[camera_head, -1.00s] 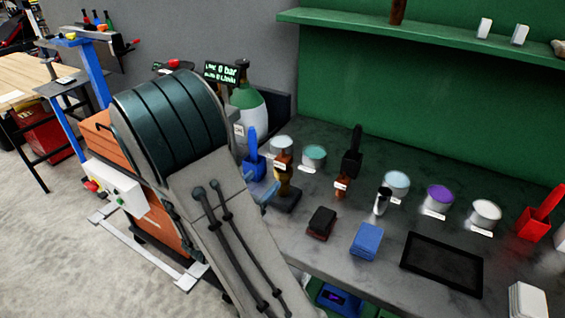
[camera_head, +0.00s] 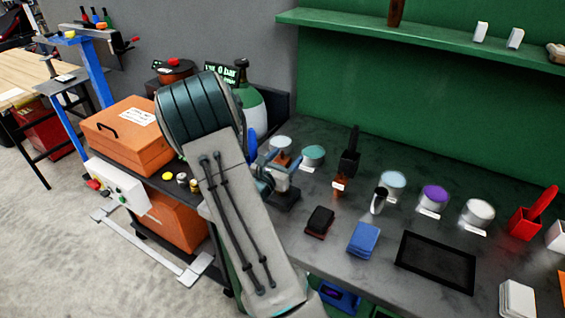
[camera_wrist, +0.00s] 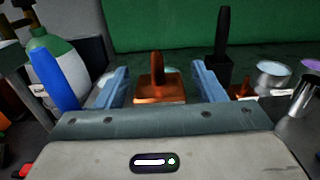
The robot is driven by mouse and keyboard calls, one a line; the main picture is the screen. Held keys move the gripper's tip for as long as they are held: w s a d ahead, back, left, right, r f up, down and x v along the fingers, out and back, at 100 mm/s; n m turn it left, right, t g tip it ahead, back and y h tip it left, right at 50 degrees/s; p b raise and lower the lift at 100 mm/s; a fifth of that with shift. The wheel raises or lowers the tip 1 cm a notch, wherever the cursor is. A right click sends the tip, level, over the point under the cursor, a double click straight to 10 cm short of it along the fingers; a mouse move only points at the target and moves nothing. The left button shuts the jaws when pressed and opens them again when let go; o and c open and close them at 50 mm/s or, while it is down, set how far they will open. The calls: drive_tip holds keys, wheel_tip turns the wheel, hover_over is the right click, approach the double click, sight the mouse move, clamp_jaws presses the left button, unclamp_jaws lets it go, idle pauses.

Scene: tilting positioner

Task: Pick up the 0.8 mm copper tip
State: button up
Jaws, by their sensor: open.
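A copper-coloured piece (camera_wrist: 157,78) with an upright post on a wider block stands between my gripper's fingers in the wrist view. In the head view, a bit of it (camera_head: 283,158) shows at my gripper (camera_head: 278,172), above a dark base. My gripper (camera_wrist: 163,86) is open, with one blue-grey finger on each side and a visible gap to the copper. A second copper-brown piece (camera_head: 340,186) stands to the right, below a black upright holder (camera_head: 349,160); it shows partly in the wrist view (camera_wrist: 240,90). The labels are too small to read, so I cannot tell which is 0.8 mm.
A blue upright object (camera_wrist: 53,80) stands close left of my gripper, before a green-and-white gas cylinder (camera_head: 250,105). Several lidded tins, a metal cup (camera_head: 378,200), dark and blue blocks and a black tray (camera_head: 436,262) occupy the bench to the right.

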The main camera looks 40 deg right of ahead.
drive_tip(key=shift+w+d, duration=0.1)
drive_tip(key=shift+d, duration=0.1)
drive_tip(key=c, duration=1.3)
drive_tip(key=shift+c, duration=0.2)
drive_tip(key=shift+r, duration=0.25)
